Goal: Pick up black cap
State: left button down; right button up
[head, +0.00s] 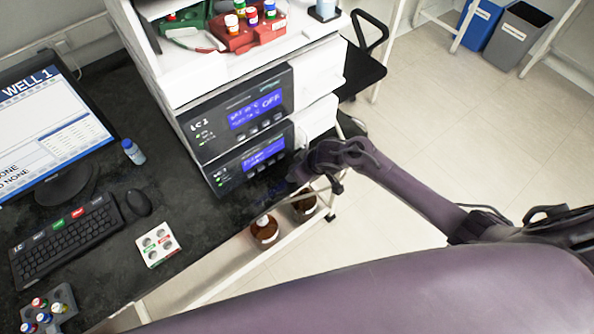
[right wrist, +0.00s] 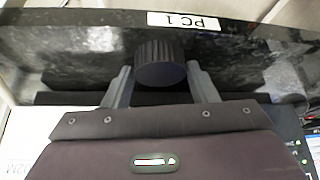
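The black cap (right wrist: 161,64) is a dark, ribbed cylinder in the middle of the right wrist view. My right gripper (right wrist: 160,72) has one finger on each side of it, and both fingertips meet its sides. In the head view my right gripper (head: 300,170) is a dark shape at the right side of the instrument stack (head: 236,132), and the cap cannot be made out there. My left gripper is out of view.
Brown bottles (head: 264,232) stand on a low shelf below the right gripper. The black desk (head: 185,235) holds a monitor (head: 50,130), keyboard (head: 68,240), mouse (head: 139,203) and white vial tray (head: 157,245). Open floor (head: 440,120) lies to the right.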

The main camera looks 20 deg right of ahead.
jog(key=c, duration=0.3)
jog(key=shift+c, duration=0.2)
notch_tip(320, 180, up, 20)
jog(key=p, duration=0.3)
dwell(0.4)
